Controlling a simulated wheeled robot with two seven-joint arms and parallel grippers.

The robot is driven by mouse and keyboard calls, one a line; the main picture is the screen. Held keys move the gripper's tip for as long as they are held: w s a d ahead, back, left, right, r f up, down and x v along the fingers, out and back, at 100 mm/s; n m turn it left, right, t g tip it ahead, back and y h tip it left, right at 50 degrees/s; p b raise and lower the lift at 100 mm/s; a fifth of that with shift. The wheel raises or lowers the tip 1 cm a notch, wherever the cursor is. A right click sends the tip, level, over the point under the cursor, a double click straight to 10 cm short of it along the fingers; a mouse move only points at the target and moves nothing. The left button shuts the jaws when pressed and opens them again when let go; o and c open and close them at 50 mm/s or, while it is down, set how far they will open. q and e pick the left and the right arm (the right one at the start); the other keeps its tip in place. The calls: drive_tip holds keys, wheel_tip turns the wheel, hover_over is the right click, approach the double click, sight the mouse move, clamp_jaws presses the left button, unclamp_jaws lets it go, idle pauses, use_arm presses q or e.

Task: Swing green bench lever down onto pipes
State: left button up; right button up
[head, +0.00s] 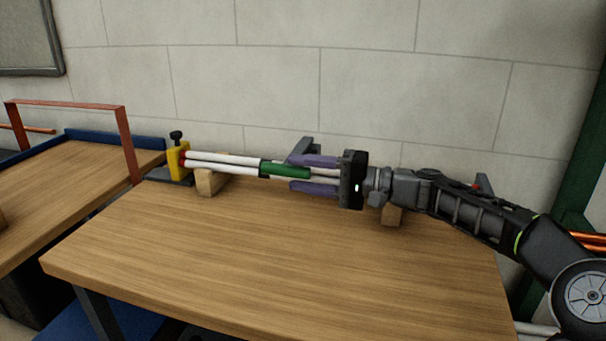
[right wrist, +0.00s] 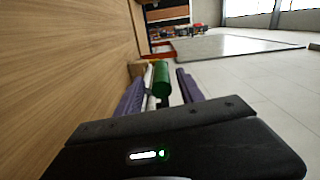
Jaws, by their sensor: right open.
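The green lever grip (head: 286,170) lies almost level, in line with two white pipes (head: 222,163) along the back of the wooden bench. My right gripper (head: 293,173) reaches in from the right with purple fingers open, one above and one below the green grip in the head view. In the right wrist view the green grip (right wrist: 161,79) stands between the two spread fingers (right wrist: 160,88), with a gap visible on the right side. Whether the lever touches the pipes is unclear; the gripper's body hides its right part. My left gripper is not in view.
A yellow clamp (head: 177,161) with a black knob holds the pipes' left end. Wooden blocks (head: 207,182) support the pipes. The wall (head: 300,75) is close behind. The bench top (head: 270,260) in front is clear. A red frame (head: 124,140) stands at the left.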

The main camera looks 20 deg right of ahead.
wheel_tip(320, 180, up, 10)
drive_tip(key=p, duration=0.2)
drive_tip(key=shift+p, duration=0.35)
drive_tip(key=b+v, duration=0.3)
drive_tip(key=v, duration=0.6)
idle(0.7)
drive_tip(key=shift+a+f, duration=0.1)
idle(0.6)
